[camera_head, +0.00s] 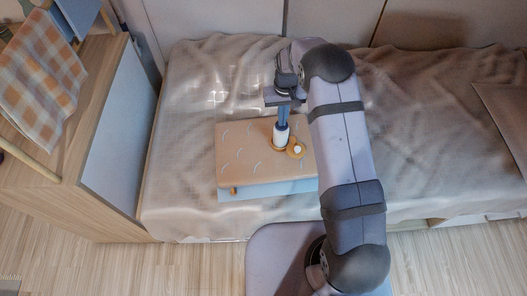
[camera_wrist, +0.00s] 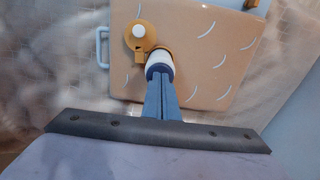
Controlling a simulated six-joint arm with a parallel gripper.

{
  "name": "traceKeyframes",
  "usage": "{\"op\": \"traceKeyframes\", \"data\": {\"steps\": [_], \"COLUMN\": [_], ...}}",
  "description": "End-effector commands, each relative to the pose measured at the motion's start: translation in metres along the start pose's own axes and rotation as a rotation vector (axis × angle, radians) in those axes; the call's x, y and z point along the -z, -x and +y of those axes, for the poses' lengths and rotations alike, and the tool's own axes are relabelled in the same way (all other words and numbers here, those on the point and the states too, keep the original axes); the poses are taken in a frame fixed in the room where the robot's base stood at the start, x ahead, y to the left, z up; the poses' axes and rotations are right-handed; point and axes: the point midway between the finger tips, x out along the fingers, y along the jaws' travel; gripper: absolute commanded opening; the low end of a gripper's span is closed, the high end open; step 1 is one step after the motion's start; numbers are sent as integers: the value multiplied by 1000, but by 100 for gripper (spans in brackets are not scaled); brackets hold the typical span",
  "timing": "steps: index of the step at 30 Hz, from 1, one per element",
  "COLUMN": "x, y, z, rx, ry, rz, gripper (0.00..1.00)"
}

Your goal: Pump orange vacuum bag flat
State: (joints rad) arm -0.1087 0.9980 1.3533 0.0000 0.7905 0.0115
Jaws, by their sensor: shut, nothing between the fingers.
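The orange vacuum bag (camera_head: 240,155) lies on the bed with pale curved marks on its top; it also shows in the wrist view (camera_wrist: 215,60). A white pump cylinder (camera_head: 280,136) with a dark blue top stands upright on the bag, in an orange-brown collar; the wrist view shows it too (camera_wrist: 160,59). An orange-brown round cap with a white centre (camera_head: 297,149) sits beside the pump. My gripper (camera_head: 283,122) is shut and points down, with its blue fingertips (camera_wrist: 160,78) at the pump's top. I cannot tell whether they touch it. The fingers hide part of the pump.
A light blue base (camera_head: 265,190) shows under the bag's front edge. The rumpled bedspread (camera_head: 195,80) is clear around it. A wooden cabinet (camera_head: 60,190) with a checked cloth (camera_head: 45,85) stands at the left. My arm covers the bag's right side.

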Motion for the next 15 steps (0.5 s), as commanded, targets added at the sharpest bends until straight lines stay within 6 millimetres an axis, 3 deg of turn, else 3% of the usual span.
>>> {"op": "traceKeyframes", "data": {"steps": [15], "x": [0], "y": [48], "z": [0], "rx": [0], "ry": [0], "rz": [0], "gripper": [0]}}
